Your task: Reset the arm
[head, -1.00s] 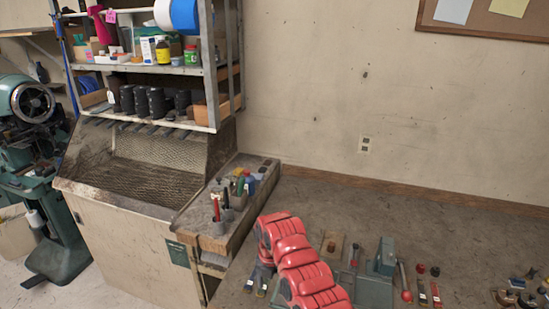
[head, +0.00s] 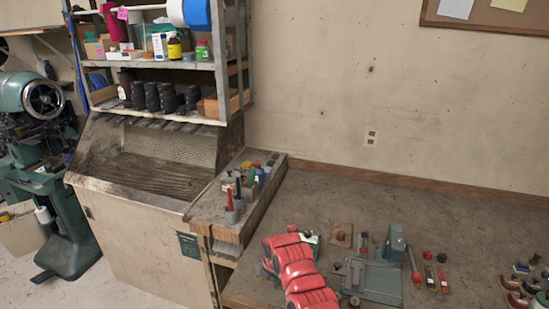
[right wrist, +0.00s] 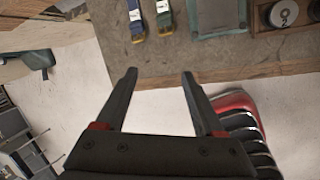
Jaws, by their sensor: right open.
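My right gripper (right wrist: 158,75) shows in the right wrist view with its two dark fingers spread apart and nothing between them. My left gripper is not in view.
The workbench (head: 430,205) has a green-grey metal device (head: 370,282), small red-topped tools and several small jars at right. A wooden tool ledge (head: 232,236) and shelf unit (head: 165,62) stand left.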

